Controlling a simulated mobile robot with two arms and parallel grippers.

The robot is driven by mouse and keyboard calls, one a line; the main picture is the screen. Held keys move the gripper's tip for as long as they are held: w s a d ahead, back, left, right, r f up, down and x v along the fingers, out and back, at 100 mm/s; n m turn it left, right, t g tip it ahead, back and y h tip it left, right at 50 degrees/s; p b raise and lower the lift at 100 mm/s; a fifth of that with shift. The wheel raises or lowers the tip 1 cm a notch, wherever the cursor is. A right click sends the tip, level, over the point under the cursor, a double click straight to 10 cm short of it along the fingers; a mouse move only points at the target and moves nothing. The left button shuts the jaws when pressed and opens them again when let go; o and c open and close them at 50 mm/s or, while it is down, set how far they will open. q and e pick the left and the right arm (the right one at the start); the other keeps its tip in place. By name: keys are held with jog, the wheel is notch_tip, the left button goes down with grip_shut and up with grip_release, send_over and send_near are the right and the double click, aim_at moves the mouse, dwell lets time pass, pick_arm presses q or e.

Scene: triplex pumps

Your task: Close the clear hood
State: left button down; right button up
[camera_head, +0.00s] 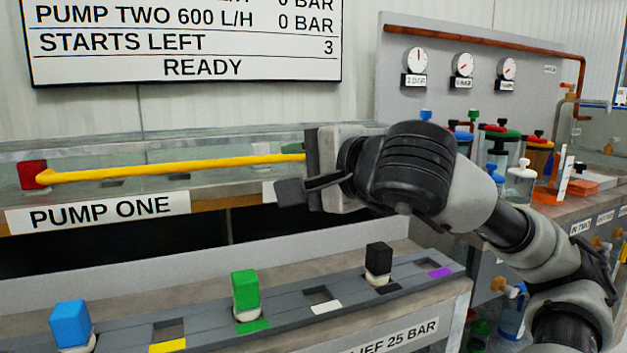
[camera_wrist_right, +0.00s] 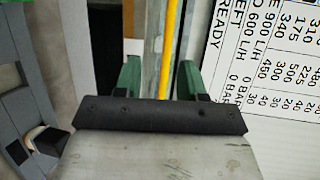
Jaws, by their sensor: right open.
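The clear hood (camera_head: 230,180) stretches along the pump one bench, with a long yellow bar (camera_head: 170,168) across its front and a red block (camera_head: 33,174) at the bar's left end. My right gripper (camera_head: 290,170) is at the right visible part of the bar and hides what lies behind it. In the right wrist view the gripper (camera_wrist_right: 160,80) is open, with the yellow bar (camera_wrist_right: 171,45) running between its two green-padded fingers. Whether a finger touches the bar cannot be told. My left gripper is not in view.
A grey rack (camera_head: 210,327) in front holds a blue block (camera_head: 71,323), a green block (camera_head: 245,292) and a black block (camera_head: 378,260). The status board (camera_head: 180,45) hangs behind. A gauge panel (camera_head: 470,100) and several lidded vessels stand right.

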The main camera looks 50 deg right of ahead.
jog(key=shift+s+a+r+b, duration=0.1)
jog(key=shift+s+r+b, duration=0.1)
jog(key=shift+s, duration=0.55)
jog(key=shift+s+r+b, duration=0.1)
jog(key=shift+s+b, duration=0.1)
jog(key=shift+s, duration=0.55)
